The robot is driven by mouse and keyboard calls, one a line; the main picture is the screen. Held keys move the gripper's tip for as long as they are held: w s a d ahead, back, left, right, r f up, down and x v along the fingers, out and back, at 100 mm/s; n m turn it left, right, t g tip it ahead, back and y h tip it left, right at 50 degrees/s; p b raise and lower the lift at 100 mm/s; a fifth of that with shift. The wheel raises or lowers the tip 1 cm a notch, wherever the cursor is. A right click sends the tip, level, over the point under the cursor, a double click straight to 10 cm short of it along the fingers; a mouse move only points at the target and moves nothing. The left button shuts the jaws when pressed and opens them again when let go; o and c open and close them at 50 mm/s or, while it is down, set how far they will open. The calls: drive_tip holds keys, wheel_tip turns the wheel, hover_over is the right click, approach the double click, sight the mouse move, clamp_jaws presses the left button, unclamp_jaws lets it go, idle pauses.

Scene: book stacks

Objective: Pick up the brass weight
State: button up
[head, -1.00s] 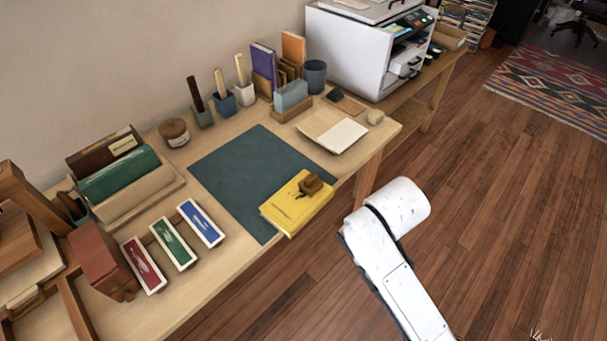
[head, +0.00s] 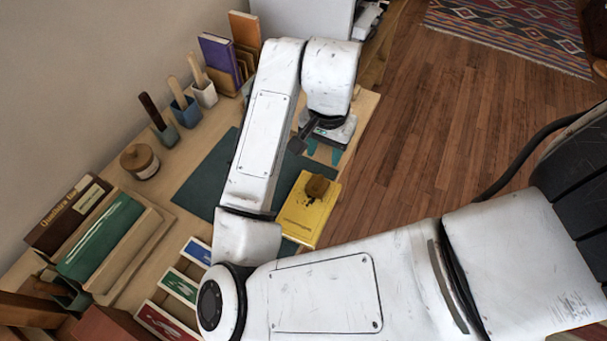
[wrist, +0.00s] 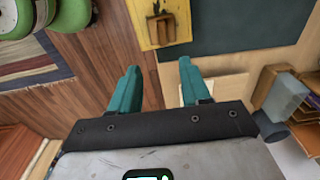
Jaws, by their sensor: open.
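The brass weight (head: 318,186) is a small brownish-gold block on the yellow book (head: 303,216), which lies at the desk's front edge. In the wrist view the weight (wrist: 161,28) shows near the top, on the yellow book (wrist: 142,14). My gripper (head: 324,152) has teal fingers and is above the desk, just beyond the book in the head view. In the wrist view my gripper (wrist: 157,82) is open, with nothing between its fingers. The weight lies ahead of the fingertips, apart from them.
A dark green mat (head: 203,185) lies behind the book. Pots with brushes, a jar (head: 139,162) and upright books (head: 218,55) stand along the wall side. Boxes and a green item (head: 100,235) are at the left. The wooden floor (head: 440,130) beyond the desk is open.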

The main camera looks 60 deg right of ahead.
drive_tip(key=a, duration=0.1)
hover_over(318, 181)
drive_tip(key=f, duration=0.4)
drive_tip(key=shift+s+a+f, duration=0.2)
drive_tip(key=shift+a+f, duration=0.1)
drive_tip(key=shift+f, duration=0.1)
drive_tip(key=shift+w+d+f, duration=0.15)
drive_tip(key=shift+f, duration=1.45)
drive_tip(key=shift+w+d+f, duration=0.1)
drive_tip(key=shift+d+f, duration=0.05)
drive_tip(key=shift+f, duration=1.4)
drive_tip(key=shift+c, duration=0.5)
clamp_jaws()
